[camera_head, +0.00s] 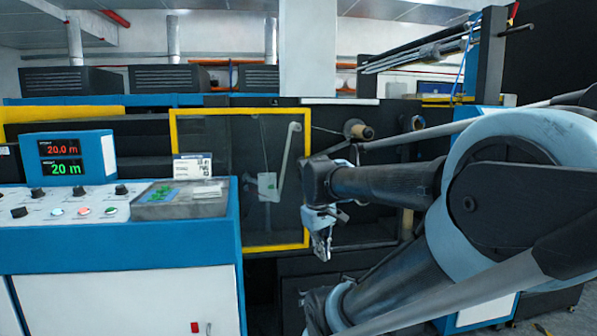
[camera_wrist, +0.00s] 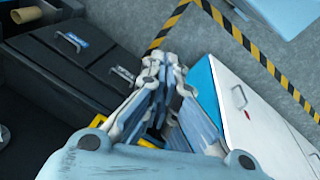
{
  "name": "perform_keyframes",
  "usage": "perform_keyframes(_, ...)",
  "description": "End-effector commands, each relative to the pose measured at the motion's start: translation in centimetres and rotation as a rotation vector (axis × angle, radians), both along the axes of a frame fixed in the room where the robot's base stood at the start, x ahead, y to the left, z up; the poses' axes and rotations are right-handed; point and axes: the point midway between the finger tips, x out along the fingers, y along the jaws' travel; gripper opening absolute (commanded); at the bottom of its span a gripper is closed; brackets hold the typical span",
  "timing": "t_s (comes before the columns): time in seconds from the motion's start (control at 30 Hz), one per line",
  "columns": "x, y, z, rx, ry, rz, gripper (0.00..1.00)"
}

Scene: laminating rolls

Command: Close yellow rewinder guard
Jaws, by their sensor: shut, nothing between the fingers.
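The yellow rewinder guard (camera_head: 307,180) is a yellow-framed clear panel on the front of the dark machine, in the middle of the head view. A roll and a white strip show behind its clear pane. My gripper (camera_head: 322,250) points down at the lower right of the guard's frame, in front of it in the picture. I cannot tell whether it touches the frame. In the wrist view my gripper (camera_wrist: 160,85) has its fingers together with nothing between them. A small piece of yellow (camera_wrist: 150,144) shows beneath the fingers, partly hidden.
A blue and white control console (camera_head: 115,235) with a display (camera_head: 63,158) stands at the left. A roll core (camera_head: 360,131) sticks out right of the guard. In the wrist view, a white cabinet (camera_wrist: 255,115) stands at right, with striped floor tape (camera_wrist: 245,40) beyond.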

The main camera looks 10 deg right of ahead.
Motion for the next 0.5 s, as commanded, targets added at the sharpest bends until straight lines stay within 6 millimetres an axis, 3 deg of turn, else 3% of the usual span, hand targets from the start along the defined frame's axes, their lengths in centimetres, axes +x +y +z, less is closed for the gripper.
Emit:
perform_keyframes(0.1, 3.2, -0.2, 3.4, -0.074, 0.037, 0.132, 0.0)
perform_keyframes(0.5, 14.4, 0.7, 12.5, -0.318, 0.192, 0.553, 0.0)
